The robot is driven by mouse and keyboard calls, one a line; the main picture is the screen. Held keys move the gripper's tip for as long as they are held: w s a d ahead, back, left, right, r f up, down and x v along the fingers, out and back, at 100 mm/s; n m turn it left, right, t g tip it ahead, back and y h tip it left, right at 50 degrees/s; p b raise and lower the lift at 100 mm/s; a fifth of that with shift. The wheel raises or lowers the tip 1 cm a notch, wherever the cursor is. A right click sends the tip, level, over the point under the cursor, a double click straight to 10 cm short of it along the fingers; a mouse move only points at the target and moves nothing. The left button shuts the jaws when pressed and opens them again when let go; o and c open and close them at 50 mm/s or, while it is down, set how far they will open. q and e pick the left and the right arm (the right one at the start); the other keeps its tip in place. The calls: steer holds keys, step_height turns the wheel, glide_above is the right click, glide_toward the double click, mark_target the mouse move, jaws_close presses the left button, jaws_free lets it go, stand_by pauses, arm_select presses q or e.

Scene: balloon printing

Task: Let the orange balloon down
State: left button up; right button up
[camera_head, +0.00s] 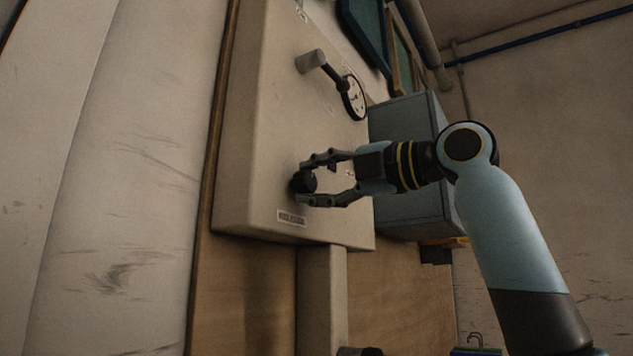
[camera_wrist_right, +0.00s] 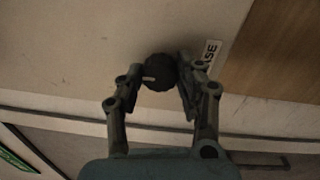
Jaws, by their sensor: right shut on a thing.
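No orange balloon shows in either view. A black round knob (camera_head: 304,181) sticks out of a beige panel box (camera_head: 270,120), above a small label (camera_head: 291,218). My right gripper (camera_head: 312,182) has its two fingers around the knob. In the right wrist view the knob (camera_wrist_right: 159,72) sits between the fingertips of the right gripper (camera_wrist_right: 160,80), with a pale mark on its face. The label (camera_wrist_right: 209,54) there is partly covered by a finger; the letters "ASE" show. My left gripper is not in view.
A blue-grey box (camera_head: 405,120) stands behind my right wrist. A wooden board (camera_head: 250,290) lies below the panel, and a pale wall or column is at left.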

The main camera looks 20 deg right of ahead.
steer(key=shift+f, duration=0.1)
steer(key=o, duration=1.1)
steer(key=shift+o, duration=0.2)
steer(key=v, duration=1.2)
